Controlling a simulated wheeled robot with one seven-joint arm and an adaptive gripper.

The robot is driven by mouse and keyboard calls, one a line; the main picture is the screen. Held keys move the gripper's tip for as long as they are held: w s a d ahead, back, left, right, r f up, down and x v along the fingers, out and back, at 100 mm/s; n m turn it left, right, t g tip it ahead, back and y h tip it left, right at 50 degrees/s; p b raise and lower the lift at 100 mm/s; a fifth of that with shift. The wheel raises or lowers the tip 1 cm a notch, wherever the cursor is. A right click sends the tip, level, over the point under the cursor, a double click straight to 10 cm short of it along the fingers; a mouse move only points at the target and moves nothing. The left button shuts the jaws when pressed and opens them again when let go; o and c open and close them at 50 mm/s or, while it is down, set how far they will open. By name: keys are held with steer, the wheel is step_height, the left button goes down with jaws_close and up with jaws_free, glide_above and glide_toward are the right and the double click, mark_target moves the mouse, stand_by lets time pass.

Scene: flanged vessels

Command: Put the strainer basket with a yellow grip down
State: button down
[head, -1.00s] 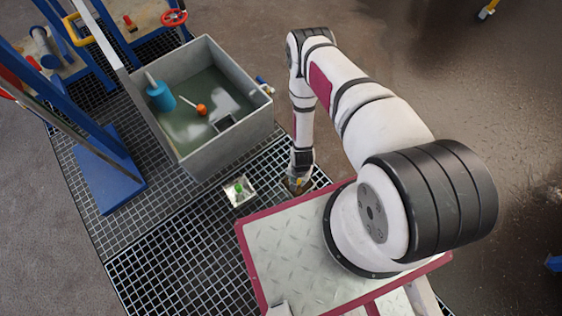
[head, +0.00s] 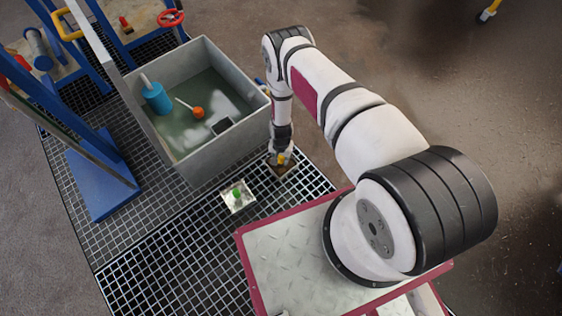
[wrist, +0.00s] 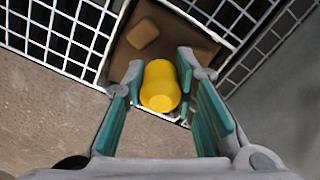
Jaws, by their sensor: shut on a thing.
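The strainer basket (wrist: 180,42) shows in the wrist view as a shallow brown square pan with a small tan lump in it. Its yellow grip (wrist: 160,85) stands between the fingers of my gripper (wrist: 160,68), which is shut on it. In the head view the basket (head: 283,171) is at the end of my arm, just right of the grey tank, over the grating. The yellow grip (head: 281,159) shows just below my gripper. I cannot tell whether the basket's underside touches the grating.
A pale square basket with a green grip (head: 237,192) sits on the grating (head: 185,250) to the left. The grey tank (head: 228,152) holds murky water, a blue cylinder (head: 157,98) and an orange-ended tool (head: 198,112). Blue framework (head: 103,190) stands at left.

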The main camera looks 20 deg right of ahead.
steer(key=shift+w+f, duration=0.1)
steer(key=shift+f, duration=0.65)
steer(key=shift+f+b, duration=0.2)
steer(key=shift+b, duration=0.15)
steer(key=c, duration=1.3)
jaws_free()
